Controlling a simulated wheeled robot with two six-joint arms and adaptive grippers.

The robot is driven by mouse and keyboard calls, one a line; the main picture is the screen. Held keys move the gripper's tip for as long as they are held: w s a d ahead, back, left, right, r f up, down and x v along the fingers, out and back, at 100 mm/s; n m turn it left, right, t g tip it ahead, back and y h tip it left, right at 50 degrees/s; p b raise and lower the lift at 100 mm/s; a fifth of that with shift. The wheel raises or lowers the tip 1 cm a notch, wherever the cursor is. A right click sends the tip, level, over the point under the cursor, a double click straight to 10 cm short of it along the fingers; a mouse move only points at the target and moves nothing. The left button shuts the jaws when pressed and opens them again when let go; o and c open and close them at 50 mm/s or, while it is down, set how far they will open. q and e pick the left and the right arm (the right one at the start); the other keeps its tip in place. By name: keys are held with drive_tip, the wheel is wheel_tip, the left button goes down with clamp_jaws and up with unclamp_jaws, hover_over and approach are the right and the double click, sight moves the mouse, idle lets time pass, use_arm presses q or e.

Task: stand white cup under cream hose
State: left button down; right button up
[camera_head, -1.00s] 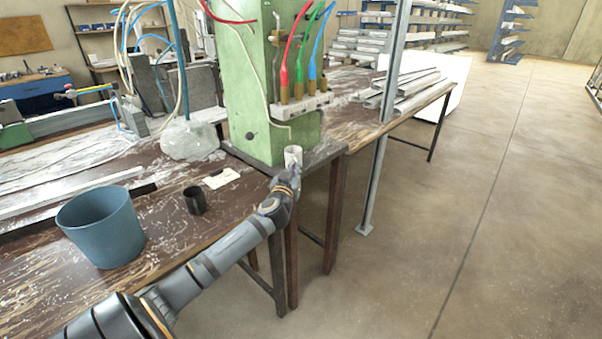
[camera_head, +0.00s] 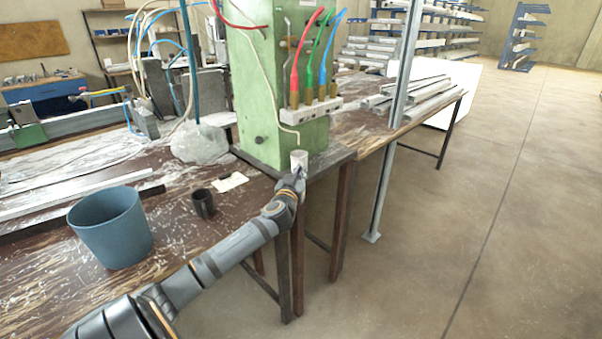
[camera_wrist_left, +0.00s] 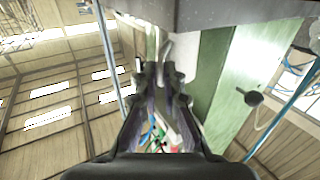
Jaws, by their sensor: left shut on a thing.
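The white cup (camera_head: 299,160) stands upright at the front of the green machine, beside the corner of its dark base. My left gripper (camera_head: 298,175) is shut on the cup low on its side; its fingers partly hide the cup. The cream hose (camera_head: 276,121) runs down the machine's front, and its lower end hangs just above the cup. In the left wrist view my left gripper (camera_wrist_left: 162,95) points toward the machine, and the cup cannot be made out clearly. My right gripper is in neither view.
The green machine (camera_head: 258,95) carries red, green and blue hoses on a pale block (camera_head: 312,112). A blue-grey bucket (camera_head: 110,228) and a dark cup (camera_head: 203,203) stand on the bench. A grey post (camera_head: 392,150) rises to the right; open floor lies beyond.

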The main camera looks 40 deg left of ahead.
use_arm(q)
drive_tip(key=shift+f+b, duration=0.3)
drive_tip(key=shift+b, duration=0.05)
idle(0.4)
drive_tip(key=c, duration=1.4)
unclamp_jaws()
drive_tip(key=p+v, duration=0.5)
drive_tip(key=v, duration=0.5)
